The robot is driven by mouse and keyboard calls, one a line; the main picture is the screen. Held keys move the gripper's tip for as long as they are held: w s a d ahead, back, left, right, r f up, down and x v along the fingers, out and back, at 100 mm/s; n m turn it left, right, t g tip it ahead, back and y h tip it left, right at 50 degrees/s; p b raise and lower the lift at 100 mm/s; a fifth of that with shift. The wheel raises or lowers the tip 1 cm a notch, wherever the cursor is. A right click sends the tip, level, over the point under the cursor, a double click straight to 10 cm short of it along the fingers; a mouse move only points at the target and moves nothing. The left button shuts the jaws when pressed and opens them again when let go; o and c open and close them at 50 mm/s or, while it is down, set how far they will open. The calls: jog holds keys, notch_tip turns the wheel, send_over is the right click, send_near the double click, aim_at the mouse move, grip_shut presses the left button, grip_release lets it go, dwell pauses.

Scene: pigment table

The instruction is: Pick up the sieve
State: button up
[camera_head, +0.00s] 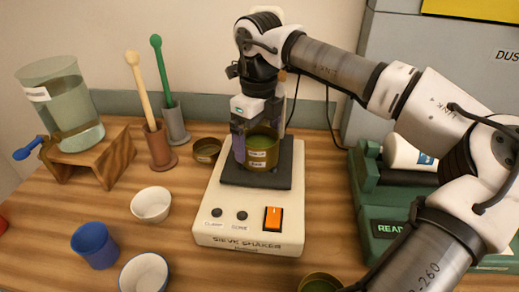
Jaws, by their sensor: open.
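The sieve (262,150), a round brass-coloured vessel with labels on its front and a green inside, stands on the dark plate of the sieve shaker (250,217). My gripper (256,135) is open and points down at the sieve. One finger is at the sieve's left side, overlapping its edge in the picture. The other finger is mostly hidden, so I cannot tell whether either finger touches the sieve.
A small brass dish (207,150) sits left of the shaker. White bowls (151,204) and a blue cup (95,245) stand at front left. A water tank (62,105) is on a wooden stand. A green machine (385,210) is at right. A brass vessel (320,283) shows at the bottom edge.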

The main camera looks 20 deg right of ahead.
jog(key=shift+r, duration=0.1)
jog(key=c, duration=1.1)
jog(key=shift+r, duration=0.1)
